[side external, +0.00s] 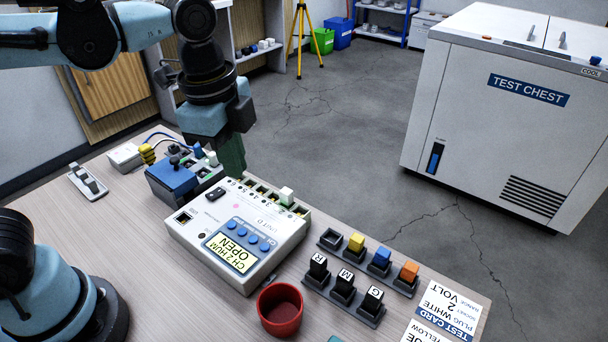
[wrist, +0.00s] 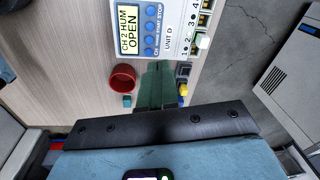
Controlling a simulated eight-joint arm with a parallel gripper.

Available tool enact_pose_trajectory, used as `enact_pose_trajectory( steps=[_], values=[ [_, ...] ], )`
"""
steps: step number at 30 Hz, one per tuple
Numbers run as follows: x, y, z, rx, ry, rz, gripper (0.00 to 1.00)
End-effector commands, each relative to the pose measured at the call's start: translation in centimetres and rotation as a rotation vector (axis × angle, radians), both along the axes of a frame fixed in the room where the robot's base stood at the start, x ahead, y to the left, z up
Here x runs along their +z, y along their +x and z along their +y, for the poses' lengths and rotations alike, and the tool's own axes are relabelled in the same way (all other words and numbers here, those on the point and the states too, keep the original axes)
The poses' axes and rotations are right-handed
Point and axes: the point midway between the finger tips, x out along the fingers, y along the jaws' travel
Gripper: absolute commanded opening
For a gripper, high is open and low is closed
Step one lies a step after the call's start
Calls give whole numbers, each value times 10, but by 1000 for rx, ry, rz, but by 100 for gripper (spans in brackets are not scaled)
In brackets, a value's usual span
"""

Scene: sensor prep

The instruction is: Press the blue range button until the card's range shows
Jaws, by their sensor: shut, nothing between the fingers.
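The white measuring unit marked UNIT D (side external: 205,262) sits on the table; its screen (side external: 232,251) reads "CH 2 HUM" and "OPEN". A row of several blue buttons runs beside the screen. The blue range button (wrist: 149,39) is second from the bottom in the wrist view and appears in the side view (side external: 253,238). The test card (side external: 440,308) lies at the table's right and reads white plug, socket 2, range VOLT. A white plug (side external: 286,195) stands in one of the unit's sockets. My gripper (side external: 232,170) is shut and empty, apart from the buttons; its green fingers show in the wrist view (wrist: 157,68).
A red cup (side external: 280,308) stands close to the unit. Racks with coloured plugs (side external: 356,243) and black lettered blocks (side external: 343,284) stand to its right. A blue-topped device (side external: 172,178) with sockets is at its left. The table's far edge drops to the floor.

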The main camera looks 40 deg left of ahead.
Motion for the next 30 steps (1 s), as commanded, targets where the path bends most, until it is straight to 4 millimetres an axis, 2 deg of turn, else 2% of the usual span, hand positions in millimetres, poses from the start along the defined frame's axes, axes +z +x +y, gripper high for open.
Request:
enact_pose_trajectory(
  steps=[3, 7, 20, 25, 30],
  values=[
    [6, -2, -13, -165, 31, 58, 0],
    [8, -3, -20, -260, 46, 91, 0],
    [8, -4, -21, -285, 49, 99, 0],
    [-2, -4, -21, -284, 49, 99, 0],
    [-24, -3, -21, -283, 49, 99, 0]
  ],
)
